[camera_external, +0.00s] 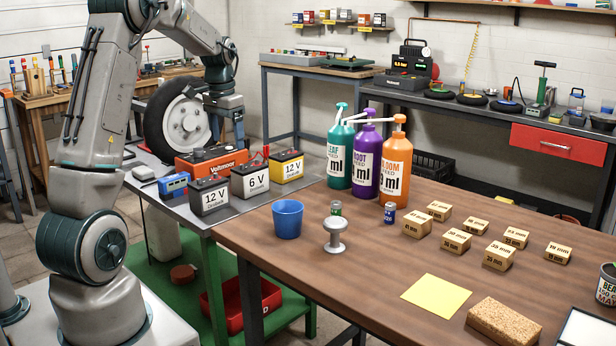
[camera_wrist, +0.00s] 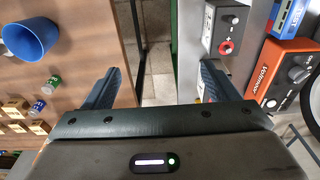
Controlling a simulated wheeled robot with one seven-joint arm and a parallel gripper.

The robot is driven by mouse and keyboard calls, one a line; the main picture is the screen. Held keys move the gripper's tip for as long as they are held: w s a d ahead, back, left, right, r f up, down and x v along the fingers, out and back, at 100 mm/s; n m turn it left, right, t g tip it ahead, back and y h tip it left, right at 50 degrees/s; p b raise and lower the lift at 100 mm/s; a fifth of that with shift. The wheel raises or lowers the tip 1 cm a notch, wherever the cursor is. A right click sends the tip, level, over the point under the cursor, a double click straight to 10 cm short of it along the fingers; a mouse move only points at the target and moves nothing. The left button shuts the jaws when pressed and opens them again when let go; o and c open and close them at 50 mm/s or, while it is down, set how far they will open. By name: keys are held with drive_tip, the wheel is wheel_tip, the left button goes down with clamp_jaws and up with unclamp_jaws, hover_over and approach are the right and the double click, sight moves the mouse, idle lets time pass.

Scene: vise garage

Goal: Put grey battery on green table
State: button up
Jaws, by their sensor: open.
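The grey battery (camera_external: 208,196), labelled 12 V with a dark top, stands upright at the front of a grey-topped table. In the wrist view, what appears to be the same battery (camera_wrist: 224,28) is seen from above, with a red terminal. The table with green legs and a green lower shelf (camera_external: 165,265) carries it. My gripper (camera_external: 227,138) is open and empty above and behind the row of batteries. In the wrist view, my gripper (camera_wrist: 160,68) has its fingers apart, with the right finger just below the grey battery in the picture.
A blue device (camera_external: 174,186) and an orange Voltmoor charger (camera_external: 205,160) are close by. A wooden table (camera_external: 330,280) with a blue cup (camera_external: 287,219) adjoins.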

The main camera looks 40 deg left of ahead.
drive_tip(key=s+d+r+t, duration=0.1)
drive_tip(key=s+d+r, duration=0.1)
drive_tip(key=s+d, duration=0.35)
drive_tip(key=s+d+r, duration=0.2)
drive_tip(key=s+d, duration=0.1)
drive_tip(key=d, duration=0.5)
drive_tip(key=s+d+f+t, duration=0.1)
drive_tip(key=s+d+f, duration=0.1)
drive_tip(key=s+d, duration=0.7)
drive_tip(key=s, duration=0.4)
drive_tip(key=shift+s+d+f, duration=0.2)
drive_tip(key=shift+s+d, duration=0.2)
